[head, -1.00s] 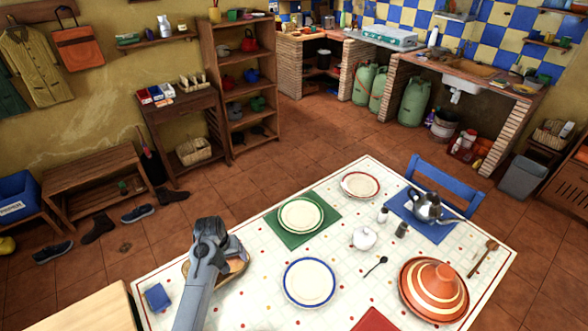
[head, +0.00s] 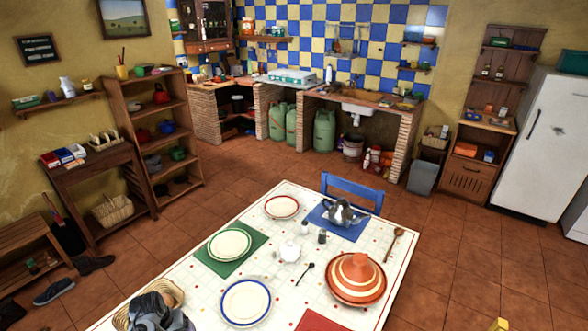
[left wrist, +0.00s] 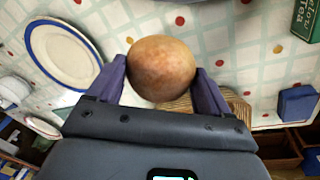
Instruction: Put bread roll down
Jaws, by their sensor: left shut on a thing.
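The bread roll (left wrist: 161,66), round and golden brown, sits between the two purple fingers of my left gripper (left wrist: 161,76) in the left wrist view. The fingers are shut on it from both sides. In the left wrist view part of the basket (left wrist: 238,106) shows behind the roll and the right finger. My right gripper is not in view.
A blue-rimmed plate (head: 246,302) lies to the right of my left gripper. A green mat (head: 258,241) bears another plate (head: 229,244). A striped tagine (head: 358,278) stands at the right. A blue box (left wrist: 297,104) is beside the basket.

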